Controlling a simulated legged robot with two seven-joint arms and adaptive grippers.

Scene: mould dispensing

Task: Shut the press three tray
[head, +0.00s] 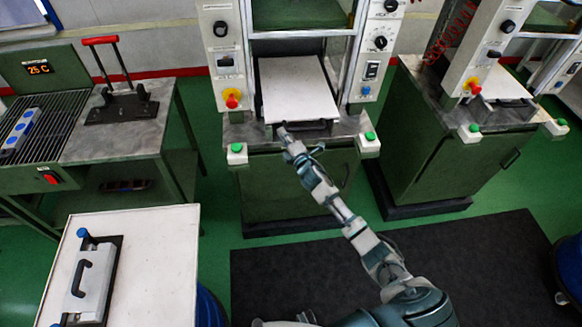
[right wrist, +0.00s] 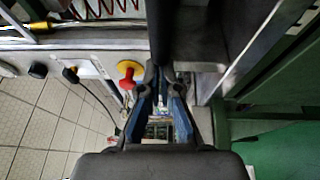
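The press three tray (head: 296,90) is a pale flat plate pulled out at the front of the middle press (head: 301,185). Its dark handle (head: 315,126) runs along the front edge. My right gripper (head: 283,130) is at the left end of this handle. In the right wrist view, the fingertips of my right gripper (right wrist: 160,70) come close together on either side of a dark bar, which looks like the handle (right wrist: 161,35). The contact itself is partly hidden. My left gripper is not in view.
A second press (head: 440,150) stands to the right. A bench (head: 125,130) with a red-handled tool (head: 110,65) is at the left. A white-topped table (head: 160,235) holding a mould (head: 92,280) is at lower left. A dark mat (head: 450,265) covers clear floor in front.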

